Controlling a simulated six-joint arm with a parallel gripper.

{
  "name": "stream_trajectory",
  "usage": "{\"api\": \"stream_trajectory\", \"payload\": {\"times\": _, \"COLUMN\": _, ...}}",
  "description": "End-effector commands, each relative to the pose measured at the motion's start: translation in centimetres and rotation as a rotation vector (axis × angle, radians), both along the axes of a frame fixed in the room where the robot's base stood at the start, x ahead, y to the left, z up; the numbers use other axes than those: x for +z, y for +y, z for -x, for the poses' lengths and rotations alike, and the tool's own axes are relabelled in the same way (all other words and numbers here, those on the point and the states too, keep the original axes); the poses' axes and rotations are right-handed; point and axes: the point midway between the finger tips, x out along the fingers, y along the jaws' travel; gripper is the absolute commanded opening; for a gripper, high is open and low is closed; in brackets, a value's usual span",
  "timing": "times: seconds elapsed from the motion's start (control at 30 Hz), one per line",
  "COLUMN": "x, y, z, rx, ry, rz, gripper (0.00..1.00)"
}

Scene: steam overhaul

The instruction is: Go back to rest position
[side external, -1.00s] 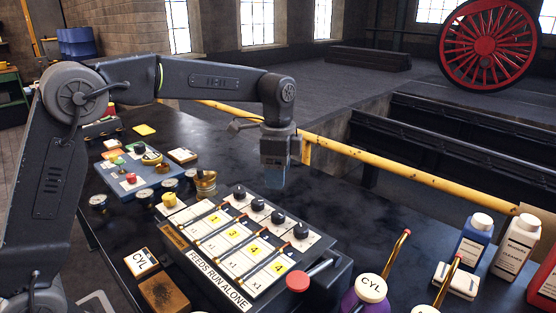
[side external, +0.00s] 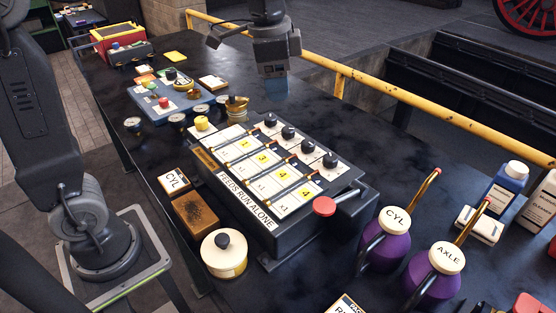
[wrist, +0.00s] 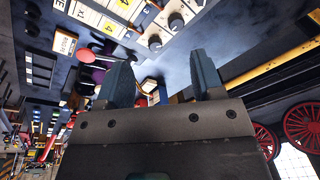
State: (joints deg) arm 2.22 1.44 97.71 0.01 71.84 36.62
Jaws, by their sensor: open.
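My gripper (side external: 275,82) hangs above the back part of the dark bench (side external: 350,140), pointing down. In the wrist view its two blue-grey fingers (wrist: 163,80) stand apart with nothing held between them. Below it to the front is the feed box (side external: 265,165), labelled "FEEDS RUN ALONE", with several black knobs, yellow number tiles and a red-ended handle (side external: 325,206). The gripper is clear of the box. The box also shows upside down in the wrist view (wrist: 120,25).
Two purple oil cans, CYL (side external: 388,245) and AXLE (side external: 438,270), stand at the front right near bottles (side external: 505,185). A blue panel (side external: 165,95) and several gauges lie left. A yellow rail (side external: 400,95) runs behind the bench. A cream pot (side external: 223,255) stands in front.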

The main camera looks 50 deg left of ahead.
Motion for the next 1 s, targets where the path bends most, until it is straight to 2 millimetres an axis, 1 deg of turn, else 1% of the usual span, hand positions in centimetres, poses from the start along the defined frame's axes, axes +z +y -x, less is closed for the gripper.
{"api": "stream_trajectory", "payload": {"times": 0.03, "x": 0.4, "y": 0.3, "z": 2.2, "rx": 0.061, "ry": -0.036, "rz": 0.011, "gripper": 0.61}}
{"api": "stream_trajectory", "payload": {"times": 0.17, "x": 0.2, "y": 0.7, "z": 6.8, "rx": 0.225, "ry": -0.118, "rz": 0.05, "gripper": 0.61}}
{"api": "stream_trajectory", "payload": {"times": 0.2, "x": -0.1, "y": 0.9, "z": 8.3, "rx": 0.275, "ry": -0.144, "rz": 0.064, "gripper": 0.61}}
{"api": "stream_trajectory", "payload": {"times": 0.3, "x": -1.2, "y": 1.1, "z": 11.6, "rx": 0.395, "ry": -0.202, "rz": 0.104, "gripper": 0.61}}
{"api": "stream_trajectory", "payload": {"times": 0.4, "x": -2.6, "y": 1.3, "z": 14.3, "rx": 0.497, "ry": -0.254, "rz": 0.145, "gripper": 0.61}}
{"api": "stream_trajectory", "payload": {"times": 0.5, "x": -4.0, "y": 1.4, "z": 16.2, "rx": 0.575, "ry": -0.29, "rz": 0.178, "gripper": 0.61}}
{"api": "stream_trajectory", "payload": {"times": 0.6, "x": -4.9, "y": 1.5, "z": 17.3, "rx": 0.623, "ry": -0.312, "rz": 0.201, "gripper": 0.61}}
{"api": "stream_trajectory", "payload": {"times": 0.7, "x": -5.3, "y": 1.5, "z": 17.7, "rx": 0.645, "ry": -0.321, "rz": 0.211, "gripper": 0.61}}
{"api": "stream_trajectory", "payload": {"times": 1.0, "x": -5.4, "y": 1.5, "z": 17.8, "rx": 0.649, "ry": -0.32, "rz": 0.212, "gripper": 0.61}}
